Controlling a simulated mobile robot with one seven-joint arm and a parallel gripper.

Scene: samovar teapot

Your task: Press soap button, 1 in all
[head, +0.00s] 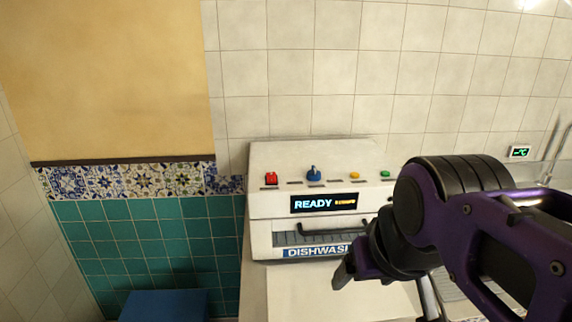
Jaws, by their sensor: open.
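A white dishwasher (278,205) stands against the tiled wall, with a dark display (325,203) reading "READY". Along its top panel sit a red button (271,178), a blue knob (313,174), a yellow button (354,175) and a green button (385,174). The small labels by them are too small to read, so I cannot tell which one is the soap button. My gripper (385,290) is open and empty, low and in front of the dishwasher's right side. It appears apart from the buttons in this view.
A dark handle (322,229) juts out under the display. A blue box-like object (163,305) is at the lower left. A small green-lit display (519,152) is on the right wall. My arm hides the dishwasher's right end.

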